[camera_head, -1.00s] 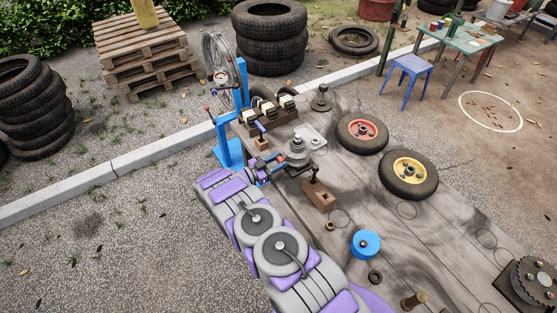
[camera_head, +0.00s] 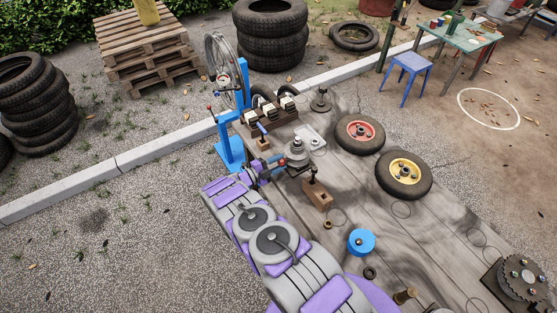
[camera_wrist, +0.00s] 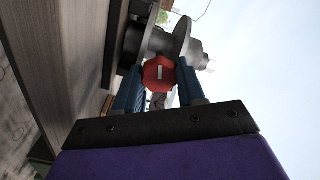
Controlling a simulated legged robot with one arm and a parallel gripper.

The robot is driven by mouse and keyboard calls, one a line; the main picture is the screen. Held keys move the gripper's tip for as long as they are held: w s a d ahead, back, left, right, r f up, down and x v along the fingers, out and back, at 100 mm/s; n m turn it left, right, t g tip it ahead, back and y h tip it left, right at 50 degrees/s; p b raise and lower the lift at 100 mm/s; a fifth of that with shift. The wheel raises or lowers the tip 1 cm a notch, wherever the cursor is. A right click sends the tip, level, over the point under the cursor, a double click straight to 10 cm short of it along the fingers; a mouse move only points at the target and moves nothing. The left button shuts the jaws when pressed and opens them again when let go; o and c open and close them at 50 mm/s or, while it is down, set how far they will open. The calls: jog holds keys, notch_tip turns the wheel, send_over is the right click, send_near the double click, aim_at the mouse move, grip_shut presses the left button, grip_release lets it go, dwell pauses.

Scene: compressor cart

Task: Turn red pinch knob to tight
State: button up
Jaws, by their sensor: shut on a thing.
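The red pinch knob (camera_wrist: 159,72) shows in the wrist view, with a pale upright bar on its face. My gripper (camera_wrist: 158,88) has its two blue fingers on either side of the knob and is shut on it. Behind the knob are grey round metal parts (camera_wrist: 182,38). In the head view my gripper (camera_head: 267,171) is at the left edge of the wooden bench, beside a grey metal fitting (camera_head: 298,153). The knob is too small or hidden to make out there. I cannot read a tight mark in either view.
A blue stand with a spoked wheel (camera_head: 231,150) is just beyond my gripper. A wooden block (camera_head: 317,194), a blue round part (camera_head: 361,242) and two wheels, red-hubbed (camera_head: 359,132) and yellow-hubbed (camera_head: 404,175), are on the bench (camera_head: 420,235). Open gravel (camera_head: 110,235) lies left.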

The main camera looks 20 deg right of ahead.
jog(key=shift+a+f+m+p, duration=0.1)
jog(key=shift+m+p, duration=0.35)
jog(key=shift+m, duration=0.75)
jog(key=shift+s+m, duration=0.1)
jog(key=shift+m, duration=0.3)
jog(key=shift+f, duration=0.15)
jog(key=o, duration=0.7)
jog(key=shift+s, duration=0.1)
jog(key=o, duration=0.4)
jog(key=shift+c, duration=0.2)
jog(key=s+a+b, duration=0.3)
jog(key=a, duration=1.4)
